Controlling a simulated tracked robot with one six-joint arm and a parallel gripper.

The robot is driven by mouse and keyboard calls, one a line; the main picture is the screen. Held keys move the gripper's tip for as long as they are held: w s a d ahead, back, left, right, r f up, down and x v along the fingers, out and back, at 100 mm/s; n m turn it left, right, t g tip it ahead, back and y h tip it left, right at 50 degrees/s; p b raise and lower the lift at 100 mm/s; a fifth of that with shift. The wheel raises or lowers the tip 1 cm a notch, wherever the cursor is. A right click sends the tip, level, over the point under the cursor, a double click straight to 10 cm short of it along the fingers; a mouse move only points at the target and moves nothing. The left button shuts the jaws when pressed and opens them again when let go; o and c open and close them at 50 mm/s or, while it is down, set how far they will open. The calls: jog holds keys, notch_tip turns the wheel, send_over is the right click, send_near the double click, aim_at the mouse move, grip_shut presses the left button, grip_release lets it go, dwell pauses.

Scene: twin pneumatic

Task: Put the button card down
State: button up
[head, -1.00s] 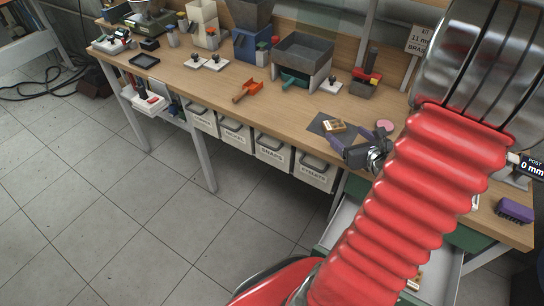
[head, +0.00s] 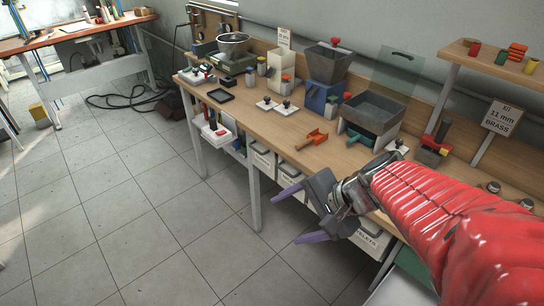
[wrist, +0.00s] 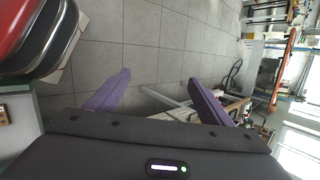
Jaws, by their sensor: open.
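My gripper (head: 300,215) is open, with its purple fingers spread and nothing between them. It is out in front of the bench's front edge, over the floor. In the wrist view my gripper (wrist: 158,80) also shows empty, with grey floor tiles beyond the fingers. I cannot make out the button card for certain now. A small tan piece (wrist: 4,112) shows at the left edge of the wrist view, and I cannot tell if it is the card. My red arm hides part of the bench in the head view.
The wooden bench (head: 290,126) carries an orange tool (head: 312,139), a grey hopper tray (head: 372,112) and a blue machine (head: 322,92). White labelled bins (head: 263,160) hang under its front edge.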

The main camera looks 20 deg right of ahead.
jog(key=s+r+n+h, duration=0.5)
jog(key=s+r+n, duration=0.1)
jog(key=n, duration=0.6)
jog(key=shift+a+r+n+h, duration=0.2)
jog(key=shift+r+n+h, duration=0.05)
jog(key=shift+n+h, duration=0.05)
jog(key=shift+c, duration=0.3)
